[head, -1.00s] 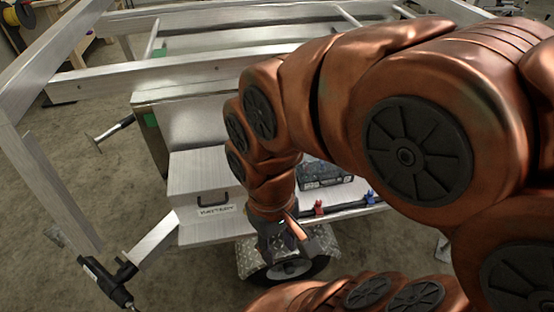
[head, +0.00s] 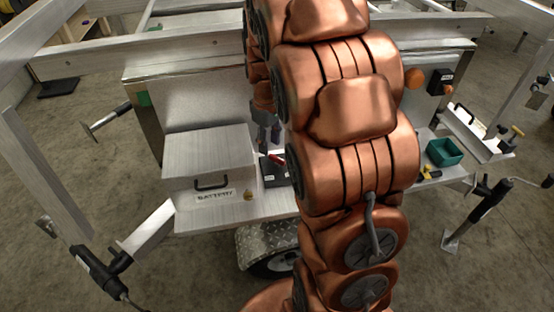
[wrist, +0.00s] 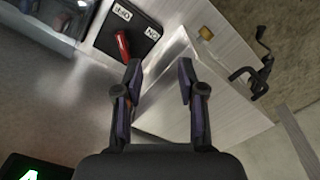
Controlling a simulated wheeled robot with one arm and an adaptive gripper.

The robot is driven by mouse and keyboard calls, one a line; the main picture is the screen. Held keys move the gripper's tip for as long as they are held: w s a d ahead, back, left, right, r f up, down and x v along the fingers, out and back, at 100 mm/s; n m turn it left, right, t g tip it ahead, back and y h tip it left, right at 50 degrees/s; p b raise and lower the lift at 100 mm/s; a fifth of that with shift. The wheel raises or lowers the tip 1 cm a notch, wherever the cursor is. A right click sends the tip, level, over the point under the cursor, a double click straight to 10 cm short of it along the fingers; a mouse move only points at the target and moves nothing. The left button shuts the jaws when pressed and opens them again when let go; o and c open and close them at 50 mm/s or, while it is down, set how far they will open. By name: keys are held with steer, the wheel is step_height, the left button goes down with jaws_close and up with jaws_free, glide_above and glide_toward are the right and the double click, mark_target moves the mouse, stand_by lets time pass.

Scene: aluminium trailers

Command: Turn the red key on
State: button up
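The red key (wrist: 122,46) sits on a square black switch plate (wrist: 103,38) in the wrist view, beside the metal battery box. The plate has two white labels, OFF at the upper left and ON at the right. I cannot tell which label the key points to. My gripper (wrist: 160,68) is open and empty, its left fingertip close to the key's lower end in the picture, apparently without gripping it. In the head view my gripper (head: 265,120) hangs above the red key (head: 277,160) and black plate (head: 272,178), partly hidden by my arm.
The battery box (head: 236,150) stands left of the plate, with a black handle (head: 211,184) and a brass knob (head: 249,196). The trailer's metal cabinet (head: 195,100) rises behind. A green bin (head: 444,153) is on the right shelf. My arm hides the shelf's middle.

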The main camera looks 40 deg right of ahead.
steer(key=n+b, duration=0.1)
glide_above(277, 157)
step_height(277, 157, down, 5)
steer(key=shift+f+p, duration=0.65)
steer(key=shift+f, duration=3.25)
jaws_close()
